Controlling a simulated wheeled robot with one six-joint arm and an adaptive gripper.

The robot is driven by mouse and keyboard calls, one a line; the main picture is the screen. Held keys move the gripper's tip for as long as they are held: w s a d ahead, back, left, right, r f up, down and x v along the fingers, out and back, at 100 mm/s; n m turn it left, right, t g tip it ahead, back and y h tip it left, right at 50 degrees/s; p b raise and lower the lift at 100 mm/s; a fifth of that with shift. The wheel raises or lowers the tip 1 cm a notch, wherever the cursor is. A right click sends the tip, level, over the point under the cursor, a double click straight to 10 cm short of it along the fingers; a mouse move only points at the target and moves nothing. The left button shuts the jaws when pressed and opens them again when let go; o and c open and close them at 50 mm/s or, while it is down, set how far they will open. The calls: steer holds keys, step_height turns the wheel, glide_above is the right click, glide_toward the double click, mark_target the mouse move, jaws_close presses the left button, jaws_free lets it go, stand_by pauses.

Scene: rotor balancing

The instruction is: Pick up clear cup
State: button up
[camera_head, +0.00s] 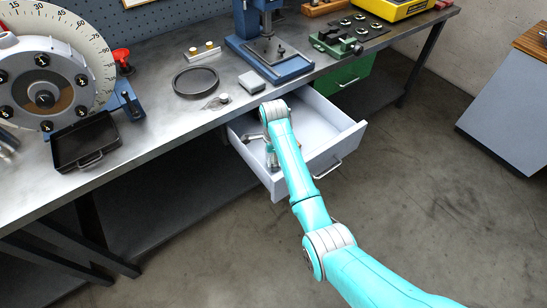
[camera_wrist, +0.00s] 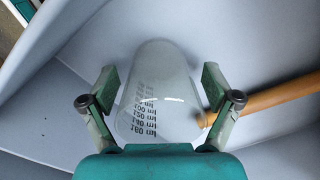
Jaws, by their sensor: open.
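The clear cup (camera_wrist: 160,88) lies in the white drawer (camera_wrist: 275,55) in the wrist view, with printed ml marks on its side. My gripper (camera_wrist: 158,85) is open, with one finger on each side of the cup and a visible gap on both sides. In the head view my gripper (camera_head: 271,152) is down inside the open drawer (camera_head: 345,137), mostly hidden by my arm. The cup cannot be made out there.
A wooden rod (camera_wrist: 275,97) lies in the drawer by the cup's right side, its tip close to the right finger. The drawer walls surround the gripper. The workbench (camera_head: 160,105) above holds a black ring (camera_head: 195,82), a grey block (camera_head: 251,82) and a blue press (camera_head: 275,62).

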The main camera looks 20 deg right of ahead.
steer(key=c, duration=1.1)
steer(key=shift+r, duration=0.1)
